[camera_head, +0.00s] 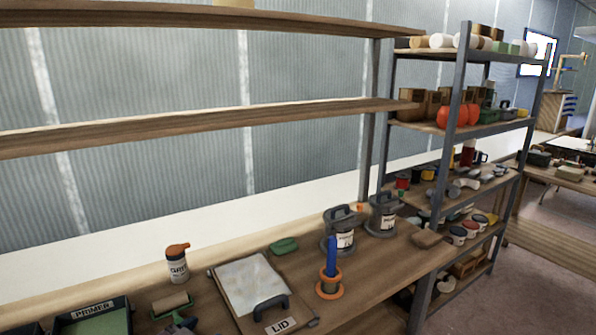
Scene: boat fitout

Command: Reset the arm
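Neither of my grippers shows in the head view, and no arm comes into the picture. The task names no object. The wooden workbench (385,262) runs along the wall below me. On it lies a flat board with a pale sheet (250,281), a dark handle (270,307) and a tag reading LID. An orange ring-shaped stand (329,289) holds an upright blue piece (331,256). Whether my grippers are open or shut cannot be seen.
Two grey lidded cans (341,234) stand at the back of the bench. A white bottle with an orange cap (177,264), a green block (284,245) and a PRIMER tray (95,322) are further left. Wooden shelves (200,126) hang above; a loaded metal rack (455,130) stands right.

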